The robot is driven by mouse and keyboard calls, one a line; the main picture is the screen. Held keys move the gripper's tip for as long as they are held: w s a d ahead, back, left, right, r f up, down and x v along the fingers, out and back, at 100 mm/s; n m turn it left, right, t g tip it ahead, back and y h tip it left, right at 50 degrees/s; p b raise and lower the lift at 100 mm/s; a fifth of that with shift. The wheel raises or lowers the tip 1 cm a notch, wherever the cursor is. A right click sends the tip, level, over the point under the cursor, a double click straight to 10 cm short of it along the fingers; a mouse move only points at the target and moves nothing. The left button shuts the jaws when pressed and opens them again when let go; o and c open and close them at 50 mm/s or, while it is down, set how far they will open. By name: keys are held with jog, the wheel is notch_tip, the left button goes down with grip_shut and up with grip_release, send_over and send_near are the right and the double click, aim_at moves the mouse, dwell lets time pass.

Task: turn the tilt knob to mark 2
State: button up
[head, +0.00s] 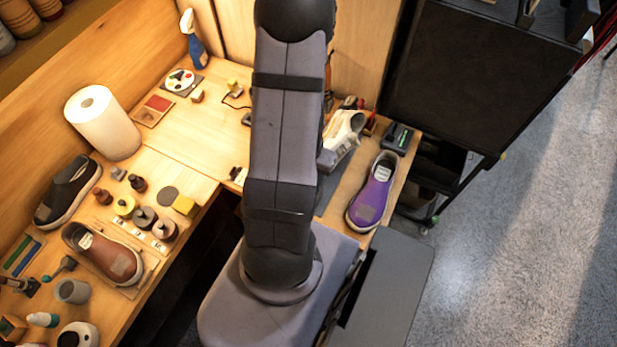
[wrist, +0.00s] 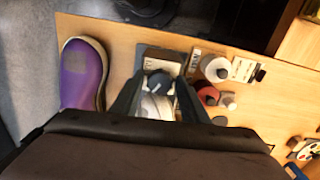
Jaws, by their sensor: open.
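In the wrist view my gripper (wrist: 157,84) is open, with its two dark fingers apart. A small dark blue-grey round part (wrist: 158,82), which looks like the tilt knob, shows between the fingers, with no finger seen touching it. A boxy grey-brown stand (wrist: 163,56) is just beyond it, and a whitish shoe (wrist: 156,106) lies nearer, partly between the fingers. The marks are too small to read. In the head view the white shoe (head: 345,128) sits on a grey stand (head: 330,158), partly behind my arm. My gripper is hidden there.
A purple shoe (head: 372,192) stands close by at the table's right edge; it is left of my gripper in the wrist view (wrist: 82,76). A dark box (head: 397,137) is behind it. Small round containers (wrist: 214,68) stand right of the fingers. A paper roll (head: 102,122) stands farther left.

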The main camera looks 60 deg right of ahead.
jog(key=n, duration=0.4)
jog(key=shift+p, duration=0.3)
jog(key=shift+n, duration=0.3)
jog(key=n, duration=0.4)
jog(key=shift+p, duration=0.3)
jog(key=c, duration=0.8)
jog(key=shift+m, duration=1.8)
